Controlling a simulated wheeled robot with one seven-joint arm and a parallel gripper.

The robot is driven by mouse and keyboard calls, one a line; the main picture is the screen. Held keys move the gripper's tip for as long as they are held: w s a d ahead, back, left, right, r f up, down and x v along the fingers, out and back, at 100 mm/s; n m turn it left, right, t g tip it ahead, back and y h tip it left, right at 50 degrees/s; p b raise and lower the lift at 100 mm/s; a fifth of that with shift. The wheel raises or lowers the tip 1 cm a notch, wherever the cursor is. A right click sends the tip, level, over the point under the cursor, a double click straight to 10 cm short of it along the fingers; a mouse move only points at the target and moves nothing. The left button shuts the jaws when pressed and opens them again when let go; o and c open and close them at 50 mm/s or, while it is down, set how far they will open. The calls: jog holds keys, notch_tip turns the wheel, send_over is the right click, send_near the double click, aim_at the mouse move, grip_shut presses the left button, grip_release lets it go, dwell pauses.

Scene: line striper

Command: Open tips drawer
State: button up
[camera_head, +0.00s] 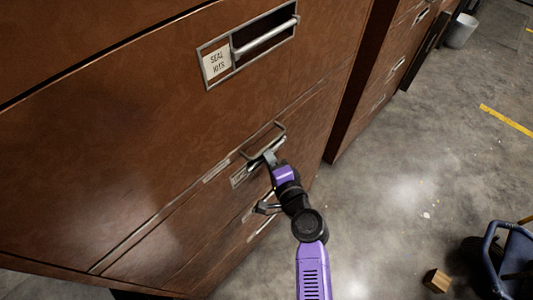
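A brown cabinet fills the left and middle of the head view. Its upper drawer (120,130) has a metal handle and a card reading "SEAL KITS". Below it is a middle drawer (190,215) with a metal handle (245,170) and a label too small to read. Another handle (262,228) shows lower down. No label reading "tips" can be made out. My gripper (270,158) is at the middle drawer's handle, its fingertips overlapping it. Whether the fingers are closed around the bar is too small to tell.
Another brown cabinet (390,65) stands beyond at upper right, with a grey bin (460,30) past it. A wooden block (437,280) and a blue-framed object (510,260) are on the floor at lower right. Grey floor between is mostly clear, with a yellow line (507,120).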

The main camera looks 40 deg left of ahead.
jog(key=shift+c, duration=0.2)
grip_shut()
dwell(1.1)
